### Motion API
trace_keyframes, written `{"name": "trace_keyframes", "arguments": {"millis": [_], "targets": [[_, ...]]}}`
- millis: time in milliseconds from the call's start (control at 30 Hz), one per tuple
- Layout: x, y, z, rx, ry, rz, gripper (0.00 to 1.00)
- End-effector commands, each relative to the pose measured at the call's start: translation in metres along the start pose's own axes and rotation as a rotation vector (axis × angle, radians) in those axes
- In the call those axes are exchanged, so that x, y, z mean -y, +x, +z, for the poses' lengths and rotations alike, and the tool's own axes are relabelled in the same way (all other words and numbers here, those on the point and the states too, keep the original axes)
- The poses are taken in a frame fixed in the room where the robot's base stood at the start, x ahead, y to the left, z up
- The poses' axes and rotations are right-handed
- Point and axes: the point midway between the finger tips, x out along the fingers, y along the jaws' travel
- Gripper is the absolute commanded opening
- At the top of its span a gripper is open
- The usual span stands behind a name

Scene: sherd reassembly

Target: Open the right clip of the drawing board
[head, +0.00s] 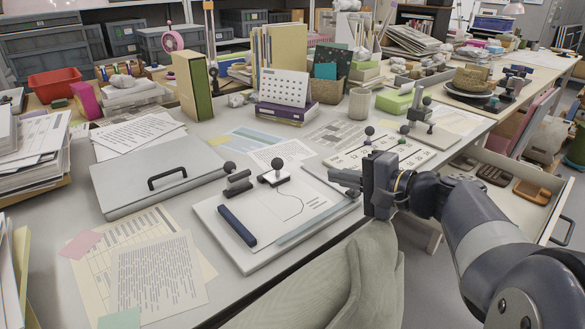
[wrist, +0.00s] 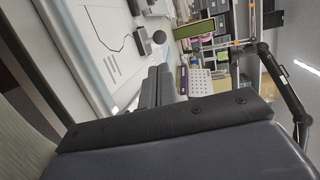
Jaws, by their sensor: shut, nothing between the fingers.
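The drawing board (head: 225,222) lies flat near the table's front edge, with a white sheet bearing a curved line. Two dark clips with round knobs sit at its far edge: the left clip (head: 238,183) and the right clip (head: 274,177). In the wrist view the board (wrist: 85,65) is at upper left, and the right clip (wrist: 143,44) with its knob stands beyond the fingers. I cannot tell how far each clip is raised. My gripper (head: 338,180) is shut and empty, right of the right clip and apart from it. Its fingers (wrist: 156,82) show in the wrist view.
A grey case (head: 155,180) with a black handle is to the left. A chair back (head: 335,285) stands in front.

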Motion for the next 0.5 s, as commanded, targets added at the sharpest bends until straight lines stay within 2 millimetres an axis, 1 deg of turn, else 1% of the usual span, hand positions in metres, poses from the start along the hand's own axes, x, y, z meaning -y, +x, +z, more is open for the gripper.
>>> {"name": "trace_keyframes", "arguments": {"millis": [33,500], "targets": [[-0.003,0.009,0.001,0.005,0.0,0.001,0.0],[-0.003,0.092,0.001,0.005,0.0,0.001,0.0]]}}
